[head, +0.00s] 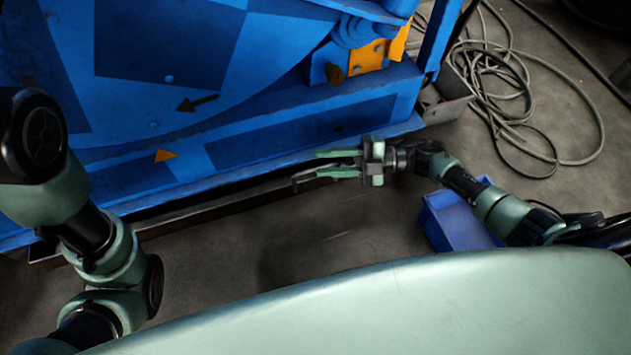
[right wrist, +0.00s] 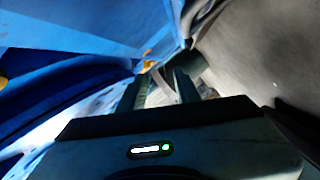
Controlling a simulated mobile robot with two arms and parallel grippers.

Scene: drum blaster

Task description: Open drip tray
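The drip tray (head: 215,204) appears as a long, low dark edge along the floor under the blue drum blaster (head: 300,125). A dark bent bracket, possibly its handle (head: 303,182), stands out near the tray's right part. My right gripper (head: 318,163) lies just above and beside this bracket, fingers pointing left along the machine's lower edge. Its two fingers are apart, and I see nothing clearly held. In the right wrist view the fingers (right wrist: 158,88) are spread, with a greyish strip showing between them; I cannot tell whether they touch it. My left gripper is out of view.
A blue bin (head: 455,222) stands on the floor beneath my right forearm. Coiled cables (head: 505,85) lie on the floor at the upper right. Orange parts (head: 368,57) sit on the machine's corner. The floor in front of the tray is clear.

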